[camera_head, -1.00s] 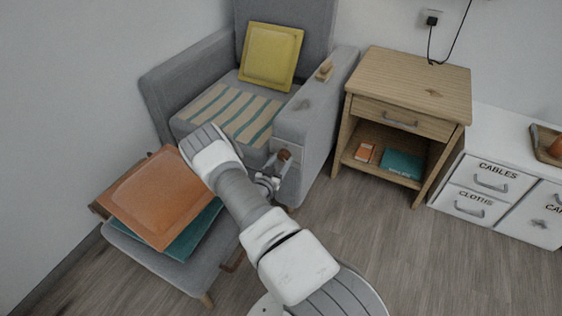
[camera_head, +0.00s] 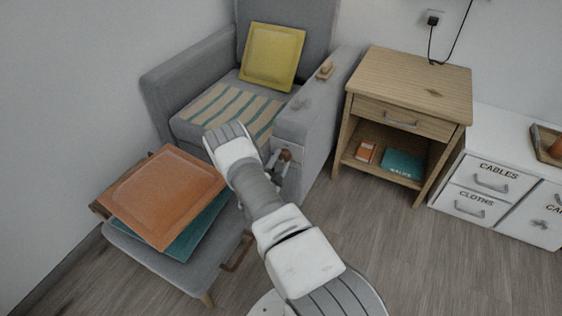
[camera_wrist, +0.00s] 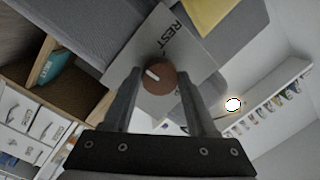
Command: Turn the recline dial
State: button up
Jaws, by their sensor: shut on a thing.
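The recline dial is a round brown knob (camera_wrist: 158,76) with a white pointer mark, in the wrist view. It sits on a pale plate (camera_wrist: 183,45) lettered "REST"; the rest of the lettering is hidden or cut off. My gripper (camera_wrist: 160,84) has one dark finger on each side of the knob and is shut on it. In the head view the brown knob (camera_head: 285,155) shows small on the front of the grey armchair's right armrest (camera_head: 308,125). My gripper (camera_head: 277,162) is there, partly hidden by my arm.
A footstool (camera_head: 185,272) with an orange cushion (camera_head: 165,195) and a teal one (camera_head: 203,228) stands left of my arm. A wooden side table (camera_head: 410,80) stands right of the armchair, with white drawers (camera_head: 490,178) beyond. The floor in front of them is clear.

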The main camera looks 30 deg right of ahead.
jog(key=m, duration=0.6)
jog(key=shift+m+h, duration=0.3)
jog(key=m, duration=0.6)
jog(key=shift+r+m+h, duration=0.1)
jog(key=shift+m+h, duration=0.2)
jog(key=shift+h, duration=0.1)
jog(key=shift+a, duration=0.1)
jog(key=o, duration=1.4)
jog(key=shift+c, duration=0.2)
jog(key=p+v, duration=0.4)
jog(key=v, duration=1.3)
jog(key=shift+a+p, duration=0.2)
jog(key=shift+p, duration=0.2)
